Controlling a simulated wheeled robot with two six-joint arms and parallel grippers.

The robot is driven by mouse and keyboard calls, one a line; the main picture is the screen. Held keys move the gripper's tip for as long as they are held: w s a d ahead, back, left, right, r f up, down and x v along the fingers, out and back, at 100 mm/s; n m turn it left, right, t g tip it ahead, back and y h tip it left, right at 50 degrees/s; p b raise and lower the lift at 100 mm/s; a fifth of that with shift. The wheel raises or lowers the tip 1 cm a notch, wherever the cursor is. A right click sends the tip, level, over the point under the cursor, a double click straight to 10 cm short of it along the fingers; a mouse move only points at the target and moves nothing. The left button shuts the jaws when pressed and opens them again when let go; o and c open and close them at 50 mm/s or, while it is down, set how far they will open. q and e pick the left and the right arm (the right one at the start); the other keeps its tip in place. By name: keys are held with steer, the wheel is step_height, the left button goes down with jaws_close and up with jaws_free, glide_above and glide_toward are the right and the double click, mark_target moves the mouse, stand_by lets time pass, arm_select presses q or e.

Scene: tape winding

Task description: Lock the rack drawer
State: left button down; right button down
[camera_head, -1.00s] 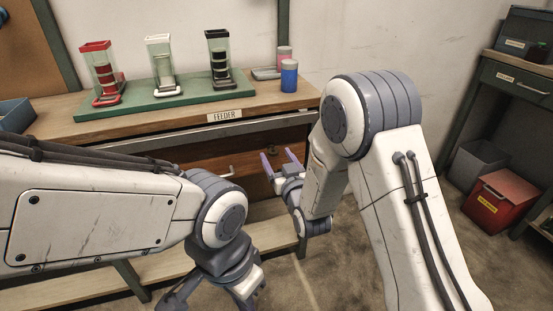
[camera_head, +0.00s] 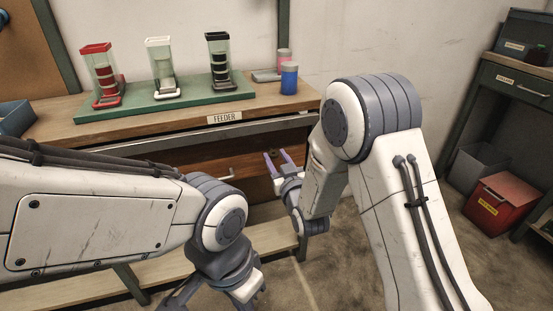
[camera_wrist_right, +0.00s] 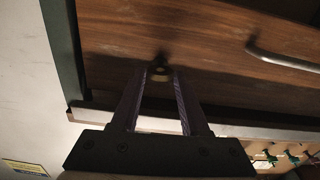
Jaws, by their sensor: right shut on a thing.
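The rack drawer (camera_head: 205,156) has a brown wooden front under the bench top, with a metal bar handle (camera_head: 228,173). In the right wrist view its wooden front (camera_wrist_right: 215,60) fills much of the picture, and the handle (camera_wrist_right: 282,61) is at the right. A small dark and brass round lock piece (camera_wrist_right: 159,73) sits on the front. My right gripper (camera_head: 275,157) is at the drawer front, and its purple fingers are shut on the lock piece; its turn angle is too dark to tell. My left gripper (camera_head: 218,293) is low at the bottom edge, away from the drawer, partly cut off.
The bench top carries a green tray (camera_head: 150,108) with red, white and black feeders. A blue canister (camera_head: 289,78) stands near its right end. A "FEEDER" label (camera_head: 225,117) is on the bench edge. A red bin (camera_head: 500,203) stands on the floor at right.

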steer(key=n+b, duration=0.1)
steer(key=n, duration=0.2)
steer(key=shift+n, duration=0.4)
steer(key=n+b, duration=0.1)
steer(key=n, duration=0.3)
steer(key=shift+a+f+n, duration=0.1)
steer(key=shift+a+n, duration=0.05)
steer(key=shift+n, duration=0.15)
steer(key=n+b, duration=0.1)
steer(key=n, duration=0.3)
steer(key=shift+n, duration=0.3)
steer(key=shift+s+f+n+b, duration=0.1)
steer(key=shift+n+b, duration=0.25)
steer(key=shift+n, duration=1.75)
steer(key=shift+c, duration=2)
jaws_free()
